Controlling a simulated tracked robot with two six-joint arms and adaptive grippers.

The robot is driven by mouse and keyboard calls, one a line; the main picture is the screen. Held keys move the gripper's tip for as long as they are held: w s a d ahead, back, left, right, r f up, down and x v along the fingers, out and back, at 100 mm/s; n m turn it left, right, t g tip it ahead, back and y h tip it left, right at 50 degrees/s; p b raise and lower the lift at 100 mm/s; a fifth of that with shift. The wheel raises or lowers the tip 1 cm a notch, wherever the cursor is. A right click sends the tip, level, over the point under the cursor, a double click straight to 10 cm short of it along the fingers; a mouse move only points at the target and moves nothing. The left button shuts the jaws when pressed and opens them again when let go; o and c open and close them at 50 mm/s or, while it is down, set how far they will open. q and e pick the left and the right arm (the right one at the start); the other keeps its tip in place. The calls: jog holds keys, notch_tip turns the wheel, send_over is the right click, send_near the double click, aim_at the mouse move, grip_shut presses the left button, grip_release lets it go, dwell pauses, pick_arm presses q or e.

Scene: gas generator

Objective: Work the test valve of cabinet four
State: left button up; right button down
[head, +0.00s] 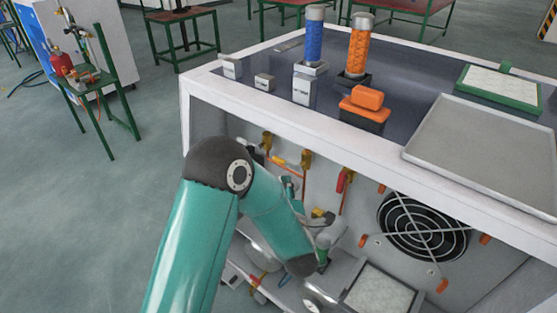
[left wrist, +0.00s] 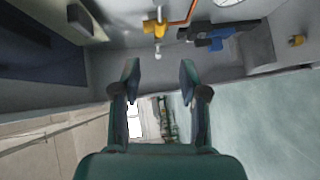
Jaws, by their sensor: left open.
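In the head view, yellow brass valves (head: 307,159) hang on copper pipes inside the open white cabinet, one with a red handle (head: 342,180). My left arm reaches into the cabinet and its gripper is mostly hidden there. In the left wrist view, my left gripper (left wrist: 159,80) is open, with nothing between its fingers. A yellow valve (left wrist: 155,28) with an orange pipe and a small white tip lies beyond the fingertips, apart from them. Which valve is the test valve, and a cabinet number, I cannot tell. My right gripper is in neither view.
A black fan grille (head: 424,227) is at the cabinet's right. The cabinet top holds a blue cylinder (head: 314,36), an orange cylinder (head: 359,47) and a grey tray (head: 485,145). In the left wrist view, a blue-handled part (left wrist: 222,46) sits right of the yellow valve.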

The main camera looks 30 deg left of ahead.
aim_at(279, 161)
pick_arm(q)
jog(key=p+x, duration=0.3)
jog(key=x, duration=1.2)
jog(key=shift+f, duration=0.1)
grip_shut()
